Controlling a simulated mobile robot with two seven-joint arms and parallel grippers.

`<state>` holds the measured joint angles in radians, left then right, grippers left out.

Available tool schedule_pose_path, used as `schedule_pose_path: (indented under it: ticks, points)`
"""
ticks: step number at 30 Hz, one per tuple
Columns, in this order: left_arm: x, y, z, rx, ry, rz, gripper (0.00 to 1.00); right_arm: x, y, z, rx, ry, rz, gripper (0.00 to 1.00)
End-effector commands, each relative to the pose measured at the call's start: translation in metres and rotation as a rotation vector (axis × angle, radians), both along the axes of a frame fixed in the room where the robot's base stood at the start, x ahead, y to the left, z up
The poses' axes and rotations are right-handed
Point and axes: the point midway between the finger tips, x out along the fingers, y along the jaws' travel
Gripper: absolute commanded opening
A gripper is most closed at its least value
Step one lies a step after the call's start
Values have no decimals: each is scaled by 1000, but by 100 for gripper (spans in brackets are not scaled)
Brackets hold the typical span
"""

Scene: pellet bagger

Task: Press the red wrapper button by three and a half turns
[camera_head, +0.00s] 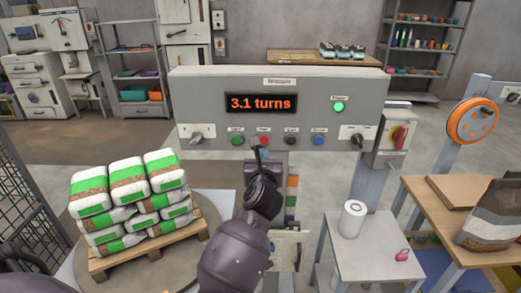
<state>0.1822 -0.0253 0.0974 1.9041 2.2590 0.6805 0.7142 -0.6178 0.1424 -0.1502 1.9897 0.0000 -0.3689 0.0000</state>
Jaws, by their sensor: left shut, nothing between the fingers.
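The grey control panel (350,93) stands ahead of me. Its display (261,103) reads "3.1 turns" in orange digits. The red button (264,140) is in the row below the display, between a green button (237,140) and a black button (291,140). My left gripper (258,151) is shut and empty, with its fingertips at the red button's lower left edge. I cannot tell whether they press it. A green lamp (338,107) glows at the panel's right. My right gripper is not in view.
White and green bags (127,210) are stacked on a wooden pallet (150,249) on a round plate at left. A small table (374,255) with a white roll (353,219) stands at right. A switch box (397,137) sits beside the panel.

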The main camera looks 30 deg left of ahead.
Motion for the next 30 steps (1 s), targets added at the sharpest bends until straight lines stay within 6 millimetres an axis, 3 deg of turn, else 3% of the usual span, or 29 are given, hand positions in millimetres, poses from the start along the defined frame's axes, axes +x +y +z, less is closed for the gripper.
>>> schedule_pose_path:
  ticks: [6, 12, 30]
  points:
    - [-33, -19, -2, -3, 2, 1, 0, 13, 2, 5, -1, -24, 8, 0]
    - [-47, -28, -1, -2, 1, 1, 0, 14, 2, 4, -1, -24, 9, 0]
    - [-50, -30, -1, -1, 2, 0, 0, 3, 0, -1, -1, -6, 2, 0]
